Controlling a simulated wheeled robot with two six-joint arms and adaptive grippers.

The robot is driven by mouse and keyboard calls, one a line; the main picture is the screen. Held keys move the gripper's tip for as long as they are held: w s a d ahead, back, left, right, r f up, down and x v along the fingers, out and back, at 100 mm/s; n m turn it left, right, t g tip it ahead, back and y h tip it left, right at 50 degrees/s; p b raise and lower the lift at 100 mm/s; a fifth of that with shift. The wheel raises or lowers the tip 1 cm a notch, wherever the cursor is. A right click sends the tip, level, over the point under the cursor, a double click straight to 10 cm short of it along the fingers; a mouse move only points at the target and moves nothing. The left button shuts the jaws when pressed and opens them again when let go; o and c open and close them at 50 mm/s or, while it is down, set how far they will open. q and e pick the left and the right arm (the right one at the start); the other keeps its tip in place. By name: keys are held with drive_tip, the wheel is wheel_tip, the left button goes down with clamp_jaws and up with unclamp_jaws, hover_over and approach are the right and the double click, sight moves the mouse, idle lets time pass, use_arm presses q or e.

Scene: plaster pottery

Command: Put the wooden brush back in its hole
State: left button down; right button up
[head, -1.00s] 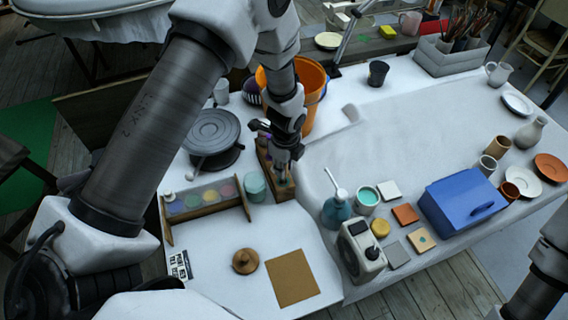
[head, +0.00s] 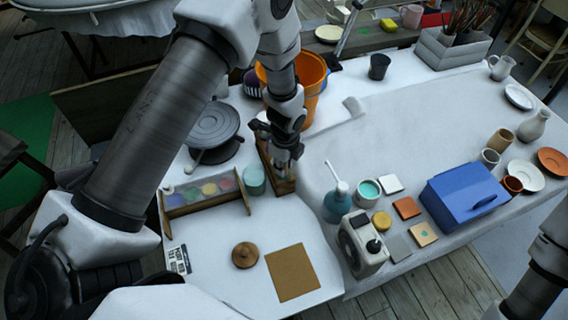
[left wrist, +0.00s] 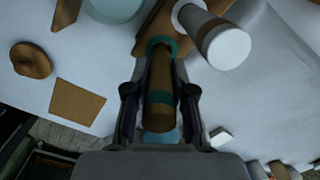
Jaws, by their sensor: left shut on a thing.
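My left gripper (head: 287,152) points down over the wooden holder (head: 284,186) in the head view. In the left wrist view the left gripper (left wrist: 160,92) is shut on the wooden brush (left wrist: 159,86), a brown cylinder with a teal band. The brush's far end meets a teal-ringed hole in the wooden holder (left wrist: 143,42). I cannot tell how deep it sits. In the head view my gripper and arm mostly hide the brush. My right gripper is out of view.
A teal jar (head: 254,181) and a paint rack (head: 203,192) stand left of the holder. An orange bucket (head: 312,75) and a grey turntable (head: 213,125) are behind. A spray bottle (head: 337,203) stands to the right.

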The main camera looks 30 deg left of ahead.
use_arm(q)
drive_tip(key=shift+f, duration=0.25)
drive_tip(key=c, duration=0.9)
unclamp_jaws()
drive_tip(key=r, duration=1.2)
drive_tip(key=shift+s+d, duration=0.3)
drive_tip(key=shift+d, duration=0.05)
